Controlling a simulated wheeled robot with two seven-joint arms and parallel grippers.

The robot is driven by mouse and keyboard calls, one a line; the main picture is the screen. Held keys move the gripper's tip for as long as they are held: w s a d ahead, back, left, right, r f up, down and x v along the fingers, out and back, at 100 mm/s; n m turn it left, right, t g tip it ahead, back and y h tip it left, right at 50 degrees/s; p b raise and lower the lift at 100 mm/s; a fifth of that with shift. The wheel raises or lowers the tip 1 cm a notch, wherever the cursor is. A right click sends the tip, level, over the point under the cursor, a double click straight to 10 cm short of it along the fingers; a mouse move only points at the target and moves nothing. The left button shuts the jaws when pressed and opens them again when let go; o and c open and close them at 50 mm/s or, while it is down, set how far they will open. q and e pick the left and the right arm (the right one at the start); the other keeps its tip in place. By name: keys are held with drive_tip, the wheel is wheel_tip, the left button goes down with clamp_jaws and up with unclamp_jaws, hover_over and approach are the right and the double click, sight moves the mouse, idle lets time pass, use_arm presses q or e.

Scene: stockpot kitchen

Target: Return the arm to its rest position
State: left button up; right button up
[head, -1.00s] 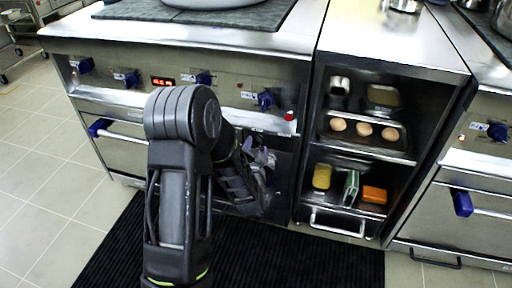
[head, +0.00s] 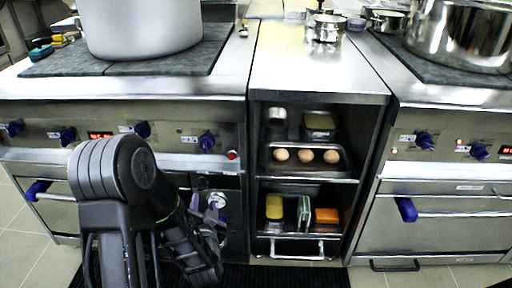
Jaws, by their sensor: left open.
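My left arm reaches in from the lower left in the head view, its dark elbow bent in front of the left stove (head: 170,160). My left gripper (head: 212,215) is at the end of the folded forearm, low in front of the stove's right part, near a round gauge. It is open, and I see nothing held between its fingers. The forearm partly hides it. My right arm and right gripper are not in the view.
A large grey pot (head: 143,28) stands on the left stove. An open shelf unit (head: 350,180) holds eggs (head: 306,156) on a tray and sponges below. A shiny stockpot (head: 462,35) stands at the right. A black mat (head: 285,277) lies on the floor.

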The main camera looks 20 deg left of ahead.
use_arm(q)
drive_tip(key=s+d+f+n+g+h, duration=0.35)
drive_tip(key=d+f+h, duration=0.35)
drive_tip(key=d+f, duration=0.7)
drive_tip(key=s+d+f+g+h, duration=0.35)
drive_tip(key=s+d+f, duration=0.25)
drive_tip(key=s+d, duration=0.25)
drive_tip(key=s+d+f+g+h, duration=0.2)
drive_tip(key=s+d+f+g, duration=0.3)
drive_tip(key=s+d+f, duration=0.4)
wheel_tip(320, 180, up, 30)
drive_tip(key=s+m+p, duration=0.1)
drive_tip(key=p, duration=2.6)
drive_tip(key=shift+s+a+f, duration=0.2)
drive_tip(key=shift+c, duration=0.6)
